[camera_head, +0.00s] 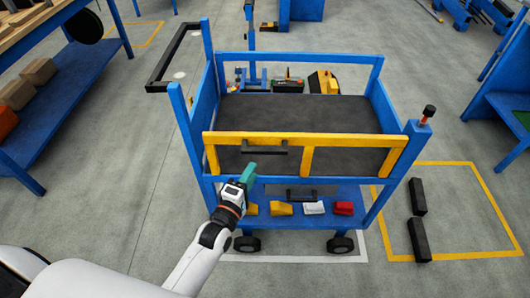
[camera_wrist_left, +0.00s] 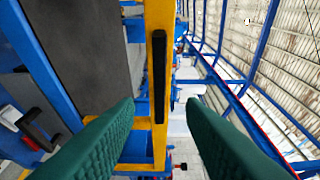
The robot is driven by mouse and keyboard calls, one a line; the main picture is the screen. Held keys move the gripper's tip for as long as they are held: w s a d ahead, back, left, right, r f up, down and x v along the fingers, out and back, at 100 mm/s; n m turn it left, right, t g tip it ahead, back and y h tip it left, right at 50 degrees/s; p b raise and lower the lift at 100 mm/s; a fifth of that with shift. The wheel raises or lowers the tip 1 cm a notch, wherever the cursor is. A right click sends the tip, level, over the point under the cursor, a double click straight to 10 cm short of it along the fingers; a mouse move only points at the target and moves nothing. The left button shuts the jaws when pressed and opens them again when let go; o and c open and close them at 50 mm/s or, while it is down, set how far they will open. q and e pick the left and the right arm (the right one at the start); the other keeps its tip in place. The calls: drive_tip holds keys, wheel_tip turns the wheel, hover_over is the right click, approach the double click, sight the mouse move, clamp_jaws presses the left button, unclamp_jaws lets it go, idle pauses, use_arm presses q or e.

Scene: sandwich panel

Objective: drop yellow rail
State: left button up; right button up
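The yellow rail (camera_head: 350,140) runs across the front of the blue cart (camera_head: 395,118), in its raised position, with a yellow frame below it. A black handle (camera_head: 264,147) sits on the rail's left part. My left gripper (camera_head: 247,174) is just below and in front of the handle in the head view. In the left wrist view the green fingers (camera_wrist_left: 163,105) are wide apart, with the yellow rail (camera_wrist_left: 158,22) and black handle (camera_wrist_left: 158,75) seen between and beyond them. The fingers hold nothing. My right gripper is not in view.
The cart's lower shelf (camera_head: 262,222) carries yellow, white and red blocks. Two black bars (camera_head: 418,240) lie on the floor at the right by a yellow floor marking. A blue and wooden bench (camera_head: 78,72) stands at the left. The floor left of the cart is clear.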

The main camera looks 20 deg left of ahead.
sight(263, 153)
use_arm(q)
drive_tip(key=w, duration=0.6)
drive_tip(key=w+d, duration=0.1)
drive_tip(key=w, duration=0.3)
clamp_jaws()
